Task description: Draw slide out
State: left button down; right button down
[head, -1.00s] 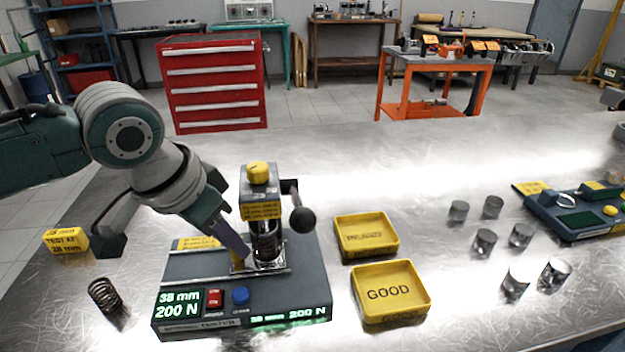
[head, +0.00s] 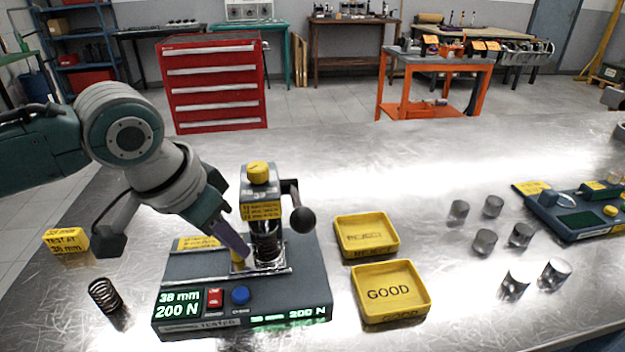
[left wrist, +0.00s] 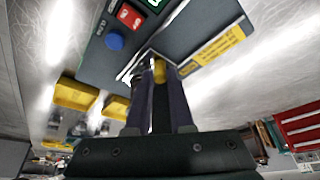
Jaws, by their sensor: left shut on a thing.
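The spring tester (head: 182,284) stands on the bench with a grey press column, a yellow knob on top and a lever with a black ball (head: 302,220). Its slide (head: 262,258) lies low on the tester, under the column, with a dark coil spring (head: 266,242) standing on it. My left gripper (head: 240,258) is at the slide's left side, shut on the yellow slide handle (head: 238,260). In the left wrist view the yellow handle (left wrist: 159,70) sits between the two fingertips. The fingers hide part of the handle. My right gripper does not show.
Several metal cylinders (head: 485,242) and a blue fixture (head: 575,215) are further right. Bench is clear behind the tester.

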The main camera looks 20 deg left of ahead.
pick_arm(q)
jog(key=shift+s+a, duration=0.15)
jog(key=shift+a, duration=0.1)
jog(key=s+a+p, duration=0.1)
jog(key=a, duration=0.1)
jog(key=s+a+p, duration=0.1)
jog(key=s+a, duration=0.1)
jog(key=a, duration=0.1)
jog(key=s+a+p, duration=0.1)
jog(key=a, duration=0.1)
jog(key=shift+s+a+p, duration=0.15)
jog(key=shift+s+p, duration=0.1)
jog(key=shift+p, duration=0.05)
jog(key=shift+a, duration=0.1)
jog(key=c, duration=0.9)
grip_release()
jog(key=shift+s+a, duration=0.1)
jog(key=shift+o, duration=0.6)
jog(key=shift+r, duration=0.1)
jog(key=p+v, duration=0.2)
jog(key=v, duration=0.7)
jog(key=shift+s+r, duration=0.25)
jog(key=shift+r, duration=0.05)
